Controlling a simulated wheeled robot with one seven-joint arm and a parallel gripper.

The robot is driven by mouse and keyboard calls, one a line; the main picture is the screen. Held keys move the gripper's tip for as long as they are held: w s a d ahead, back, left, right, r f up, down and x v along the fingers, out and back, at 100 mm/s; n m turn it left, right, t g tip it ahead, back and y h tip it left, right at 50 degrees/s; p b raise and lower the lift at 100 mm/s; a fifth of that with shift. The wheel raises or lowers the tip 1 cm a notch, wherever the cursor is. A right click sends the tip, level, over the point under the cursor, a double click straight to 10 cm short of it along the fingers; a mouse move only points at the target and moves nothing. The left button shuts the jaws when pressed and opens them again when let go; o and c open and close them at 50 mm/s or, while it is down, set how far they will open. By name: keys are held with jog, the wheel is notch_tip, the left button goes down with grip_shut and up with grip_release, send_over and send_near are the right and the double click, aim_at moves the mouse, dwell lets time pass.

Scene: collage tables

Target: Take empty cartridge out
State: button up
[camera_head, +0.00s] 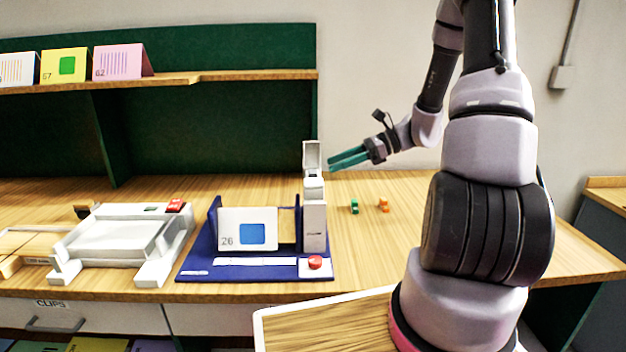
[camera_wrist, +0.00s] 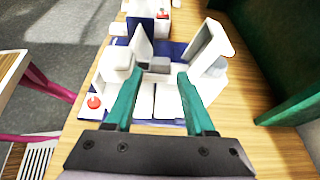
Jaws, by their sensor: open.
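A white tower (camera_head: 314,225) stands at the right end of a blue-based device, with its lid (camera_head: 311,155) raised. A small dark opening or part (camera_head: 314,176) shows at its top; I cannot tell whether it is the empty cartridge. My gripper (camera_head: 330,163) has teal fingers, is open and empty, and hangs just right of the raised lid. In the wrist view my gripper (camera_wrist: 159,78) points down toward the device, with a grey block (camera_wrist: 159,65) seen between and beyond its fingertips. The raised lid (camera_wrist: 210,48) is to the right there.
A green piece (camera_head: 354,206) and an orange piece (camera_head: 383,205) lie right of the tower. A white machine (camera_head: 118,240) stands left. The table right of the pieces is clear.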

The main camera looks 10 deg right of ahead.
aim_at(315, 171)
jog(key=x, duration=0.5)
jog(key=shift+a+f, duration=0.1)
grip_shut()
